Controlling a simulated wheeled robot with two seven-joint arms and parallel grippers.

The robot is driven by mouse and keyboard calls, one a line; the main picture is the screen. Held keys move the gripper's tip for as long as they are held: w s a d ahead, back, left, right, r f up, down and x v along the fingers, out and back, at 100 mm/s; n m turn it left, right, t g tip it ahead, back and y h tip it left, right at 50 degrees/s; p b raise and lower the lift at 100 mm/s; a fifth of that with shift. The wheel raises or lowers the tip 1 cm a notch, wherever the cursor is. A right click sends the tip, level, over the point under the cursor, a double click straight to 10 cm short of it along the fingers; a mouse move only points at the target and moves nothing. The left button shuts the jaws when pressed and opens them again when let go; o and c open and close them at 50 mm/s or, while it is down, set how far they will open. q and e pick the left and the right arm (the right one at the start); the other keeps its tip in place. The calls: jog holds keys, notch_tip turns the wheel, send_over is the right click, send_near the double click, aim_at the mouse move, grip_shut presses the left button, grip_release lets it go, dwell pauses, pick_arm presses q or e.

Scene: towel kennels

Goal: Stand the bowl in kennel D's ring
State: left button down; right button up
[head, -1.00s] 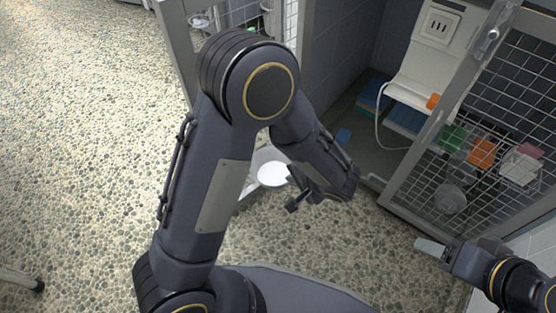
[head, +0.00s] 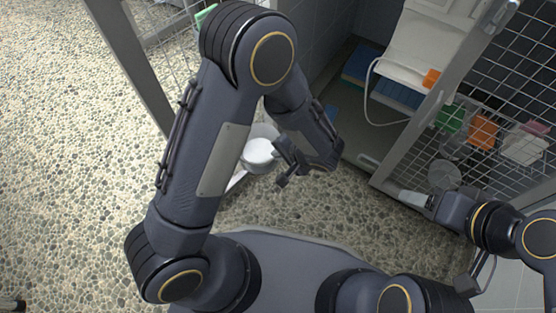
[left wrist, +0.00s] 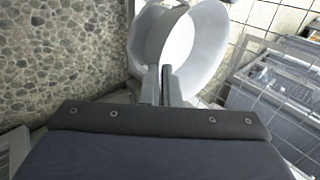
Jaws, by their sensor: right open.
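The bowl (head: 258,151) is pale grey with a white inside. It shows large in the left wrist view (left wrist: 180,45). My left gripper (head: 283,168) is at the bowl's near rim; in the left wrist view its fingers (left wrist: 160,85) are close together, with the rim seemingly between them. My right gripper (head: 415,198) is open and empty near that door.
The mesh door (head: 405,150) on the right carries orange, green and white items. Behind it, the kennel holds a white unit (head: 425,45) with a hose and blue blocks (head: 400,95). Another mesh door frame (head: 130,60) stands at left.

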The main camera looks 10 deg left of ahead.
pick_arm(q)
notch_tip(320, 180, down, 4)
jog(key=shift+r+b, duration=0.15)
jog(key=shift+b, duration=0.55)
jog(key=c, duration=1.6)
grip_release()
jog(key=shift+r, duration=0.1)
jog(key=p+v, duration=0.4)
jog(key=v, duration=0.7)
jog(key=s+a+r+n+g+h, duration=0.2)
jog(key=a+r, duration=0.4)
jog(key=s+a+r+n+g+h, duration=0.1)
jog(key=s+a+r+n+h, duration=0.15)
jog(key=a+r, duration=0.35)
jog(key=s+a+r+n+t+h, duration=0.1)
jog(key=s+r+h, duration=0.1)
jog(key=s, duration=0.1)
jog(key=s+a+r+n+t+h, duration=0.1)
jog(key=s+a+r+t+h, duration=0.1)
jog(key=s+r, duration=0.1)
jog(key=s+a+r+n+t+h, duration=0.1)
jog(key=s+a+r+t+h, duration=0.1)
jog(key=s, duration=0.1)
jog(key=shift+a+r, duration=0.1)
jog(key=shift+r, duration=0.05)
